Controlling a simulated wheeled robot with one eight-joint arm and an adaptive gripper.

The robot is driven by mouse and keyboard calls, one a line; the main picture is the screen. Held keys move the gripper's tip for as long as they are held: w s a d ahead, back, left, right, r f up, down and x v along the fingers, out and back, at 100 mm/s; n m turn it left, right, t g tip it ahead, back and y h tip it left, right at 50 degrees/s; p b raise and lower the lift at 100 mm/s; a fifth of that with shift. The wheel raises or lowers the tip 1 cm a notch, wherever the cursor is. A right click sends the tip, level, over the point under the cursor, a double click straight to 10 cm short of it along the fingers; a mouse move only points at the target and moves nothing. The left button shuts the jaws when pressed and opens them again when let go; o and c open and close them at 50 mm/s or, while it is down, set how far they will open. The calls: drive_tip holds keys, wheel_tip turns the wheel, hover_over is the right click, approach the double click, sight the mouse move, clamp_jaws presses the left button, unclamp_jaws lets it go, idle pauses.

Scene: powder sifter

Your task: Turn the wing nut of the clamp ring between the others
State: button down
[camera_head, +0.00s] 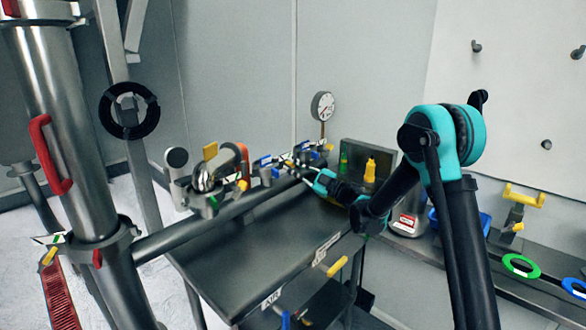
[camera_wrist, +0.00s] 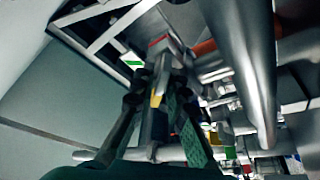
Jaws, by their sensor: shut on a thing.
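My gripper (camera_head: 292,166) reaches in from the right to the row of fittings on the metal pipe above the dark table. It is partly hidden in the head view by its own links. In the wrist view my gripper (camera_wrist: 160,78) has its two fingers closed in around a grey metal piece with a small yellow part (camera_wrist: 156,98). This looks like the wing nut, but its shape is mostly hidden by the fingers. The clamp ring itself cannot be made out clearly. Blue-handled fittings (camera_head: 263,161) stand on the pipe just left of my gripper.
A pressure gauge (camera_head: 322,106) rises behind the fittings. A thick steel column (camera_head: 75,140) stands at the left. The dark table top (camera_head: 260,250) is largely clear.

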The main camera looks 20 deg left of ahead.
idle(0.4)
drive_tip(key=c, duration=1.7)
unclamp_jaws()
drive_tip(key=v, duration=0.7)
drive_tip(key=shift+d+f, duration=0.15)
drive_tip(key=shift+d, duration=0.05)
